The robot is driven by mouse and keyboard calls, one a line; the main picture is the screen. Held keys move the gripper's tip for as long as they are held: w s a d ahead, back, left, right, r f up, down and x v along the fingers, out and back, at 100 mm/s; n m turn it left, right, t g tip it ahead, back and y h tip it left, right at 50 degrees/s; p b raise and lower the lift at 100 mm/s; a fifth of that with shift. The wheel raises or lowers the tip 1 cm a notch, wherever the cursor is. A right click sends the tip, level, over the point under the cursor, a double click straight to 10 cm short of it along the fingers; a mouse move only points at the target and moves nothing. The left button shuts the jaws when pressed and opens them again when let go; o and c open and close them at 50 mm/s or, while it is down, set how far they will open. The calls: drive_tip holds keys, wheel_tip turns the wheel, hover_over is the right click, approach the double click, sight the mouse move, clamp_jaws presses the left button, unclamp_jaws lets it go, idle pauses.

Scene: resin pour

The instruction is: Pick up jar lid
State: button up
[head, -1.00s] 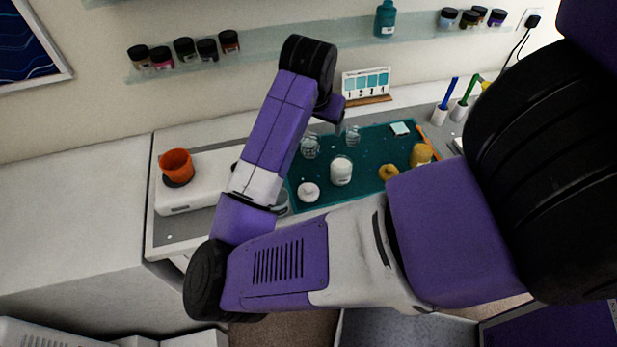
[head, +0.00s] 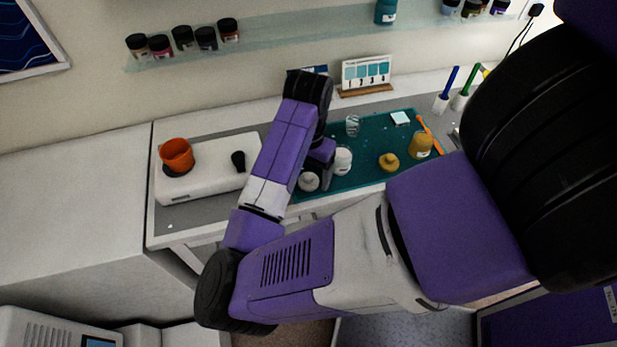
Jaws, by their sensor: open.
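A round white lid (head: 308,182) with a raised middle lies near the front left of the teal mat (head: 360,180). A similar yellow lid (head: 389,161) lies further right on the mat. I cannot tell which of the two the task means. My gripper (head: 316,177) is low over the mat, right beside the white lid, and is open. Its fingers are dark and partly hidden, so I cannot tell whether they touch the lid.
A white jar (head: 343,160) stands just right of my gripper. A yellow jar (head: 421,146) and a clear cup (head: 352,125) stand on the mat. An orange cup (head: 177,155) is on the white device (head: 210,179) at left. A colour card (head: 366,72) stands behind.

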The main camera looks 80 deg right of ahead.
drive_tip(key=shift+f, duration=0.25)
drive_tip(key=c, duration=1.4)
drive_tip(key=shift+r, duration=0.1)
